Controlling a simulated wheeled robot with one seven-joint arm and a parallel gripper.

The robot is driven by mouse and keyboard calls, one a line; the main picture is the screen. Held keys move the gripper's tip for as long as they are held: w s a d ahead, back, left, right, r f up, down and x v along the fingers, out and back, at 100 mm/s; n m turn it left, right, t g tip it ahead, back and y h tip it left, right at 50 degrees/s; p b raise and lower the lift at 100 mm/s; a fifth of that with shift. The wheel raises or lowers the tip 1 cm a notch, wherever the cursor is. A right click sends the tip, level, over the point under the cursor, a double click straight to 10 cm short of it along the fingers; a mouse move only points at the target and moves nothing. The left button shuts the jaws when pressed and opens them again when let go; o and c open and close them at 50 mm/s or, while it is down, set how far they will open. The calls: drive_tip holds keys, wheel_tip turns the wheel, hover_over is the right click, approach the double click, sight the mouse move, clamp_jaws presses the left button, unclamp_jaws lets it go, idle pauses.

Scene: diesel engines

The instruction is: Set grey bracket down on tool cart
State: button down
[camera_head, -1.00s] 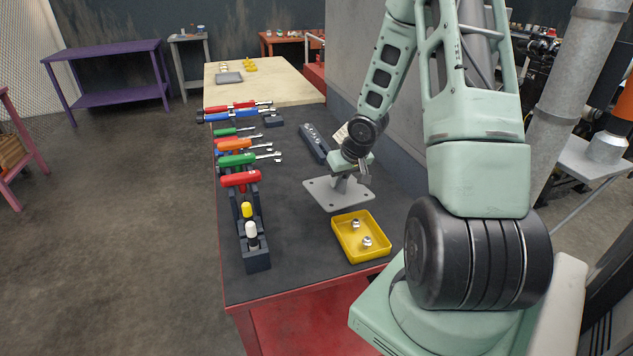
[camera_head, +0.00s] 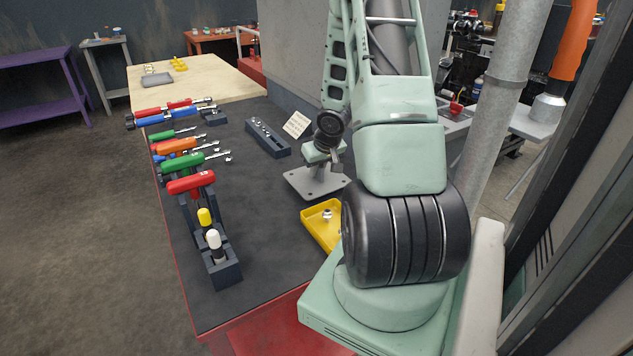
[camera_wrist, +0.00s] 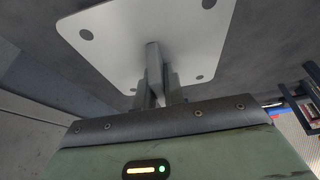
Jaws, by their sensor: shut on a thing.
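The grey bracket (camera_head: 316,182) is a flat plate with corner holes and an upright post. My gripper (camera_head: 322,154) is shut on the post, and the plate hangs below the jaws over the dark worktop (camera_head: 255,215). I cannot tell whether the plate touches it. In the wrist view the plate (camera_wrist: 150,38) spreads beyond the jaws (camera_wrist: 159,92), which grip the post. The worktop has red sides; I cannot tell for sure whether it is the tool cart, and no other cart shows clearly.
A yellow tray (camera_head: 318,228) with a nut lies just in front of the bracket, partly behind my arm. A dark socket block (camera_head: 267,138) and a white card (camera_head: 297,125) are behind it. Coloured hand tools (camera_head: 190,183) line the left edge. The worktop's middle is clear.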

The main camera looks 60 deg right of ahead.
drive_tip(key=shift+f+b, duration=0.35)
drive_tip(key=shift+f, duration=0.8)
drive_tip(key=shift+f, duration=0.1)
drive_tip(key=c, duration=1.5)
unclamp_jaws()
drive_tip(key=p+v, duration=0.6)
drive_tip(key=v, duration=0.6)
drive_tip(key=shift+p, duration=0.3)
drive_tip(key=shift+w+a, duration=0.1)
